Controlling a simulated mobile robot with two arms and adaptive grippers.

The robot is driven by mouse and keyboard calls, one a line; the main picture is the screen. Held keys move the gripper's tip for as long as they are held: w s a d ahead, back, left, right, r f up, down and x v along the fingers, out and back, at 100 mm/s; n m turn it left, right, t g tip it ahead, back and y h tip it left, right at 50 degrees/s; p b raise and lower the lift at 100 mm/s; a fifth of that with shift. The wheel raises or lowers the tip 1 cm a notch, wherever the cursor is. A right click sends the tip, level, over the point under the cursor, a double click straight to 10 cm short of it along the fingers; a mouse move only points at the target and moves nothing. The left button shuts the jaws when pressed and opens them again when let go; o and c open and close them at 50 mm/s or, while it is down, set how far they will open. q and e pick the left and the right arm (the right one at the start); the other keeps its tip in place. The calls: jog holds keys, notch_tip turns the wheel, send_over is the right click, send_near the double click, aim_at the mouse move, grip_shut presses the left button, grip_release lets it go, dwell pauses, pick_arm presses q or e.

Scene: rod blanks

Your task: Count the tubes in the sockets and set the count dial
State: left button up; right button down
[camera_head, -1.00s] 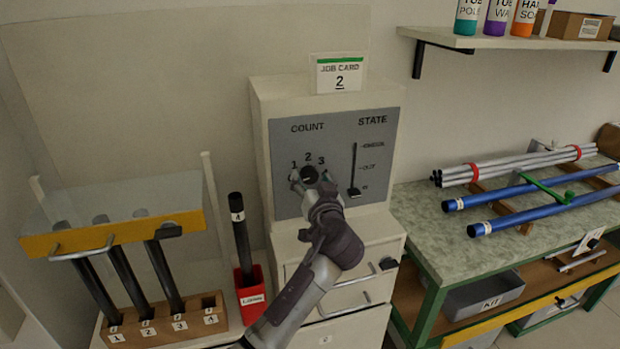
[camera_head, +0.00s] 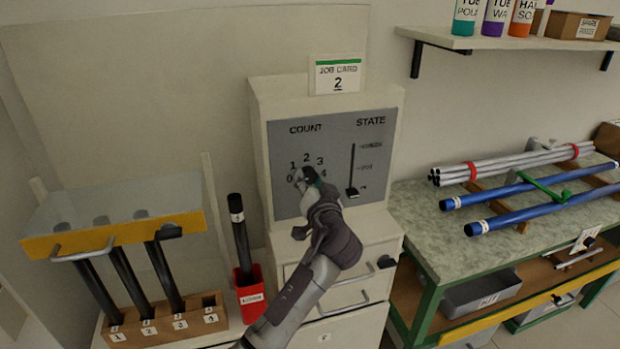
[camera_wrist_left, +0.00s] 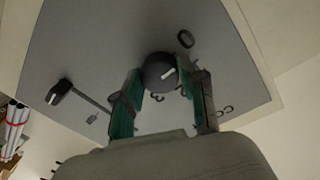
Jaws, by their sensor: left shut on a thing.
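My left gripper (camera_head: 308,180) is at the count dial on the grey panel (camera_head: 335,145) of the white cabinet. In the left wrist view its green-lined fingers (camera_wrist_left: 165,95) are on either side of the round dark count dial (camera_wrist_left: 158,72), shut on it. Numbers 0 to 4 ring the dial; which one its white mark points at I cannot tell. Black tubes (camera_head: 128,272) stand in sockets 1, 2 and 3 of the wooden socket block (camera_head: 165,325). Socket 4 (camera_head: 209,301) looks empty. A tube labelled 4 (camera_head: 240,235) stands in a red holder (camera_head: 250,294). My right gripper is out of view.
The state slider (camera_head: 352,191) sits low in its slot, right of the dial. A job card (camera_head: 338,75) reading 2 stands on the cabinet. A clear guard with a yellow edge (camera_head: 115,235) is above the sockets. A green bench (camera_head: 432,232) with rods is at right.

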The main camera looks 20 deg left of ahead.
pick_arm(q)
jog(key=m+p, duration=0.1)
jog(key=m, duration=0.1)
jog(key=shift+r+m+p, duration=0.2)
jog(key=shift+m+p, duration=0.15)
jog(key=shift+m, duration=0.05)
jog(key=m+p, duration=0.2)
jog(key=m, duration=0.1)
jog(key=shift+r+m, duration=0.1)
jog(key=shift+m, duration=0.2)
jog(key=m+p, duration=0.3)
jog(key=shift+g, duration=0.3)
jog(key=m+p, duration=0.2)
jog(key=m, duration=0.1)
jog(key=shift+r+m+y+p, duration=0.1)
jog(key=shift+m+y+p, duration=0.2)
jog(key=shift+m, duration=0.1)
jog(key=m+p, duration=0.2)
jog(key=m, duration=0.1)
jog(key=shift+w+g, duration=0.1)
jog(key=shift+g, duration=0.2)
jog(key=m+p, duration=0.2)
jog(key=m, duration=0.1)
jog(key=shift+d+m+y+p, duration=0.1)
jog(key=shift+m+y+p, duration=0.3)
jog(key=m+p, duration=0.2)
jog(key=m, duration=0.1)
jog(key=shift+f+m+p, duration=0.2)
jog(key=shift+m+p, duration=0.55)
jog(key=shift+m, duration=0.75)
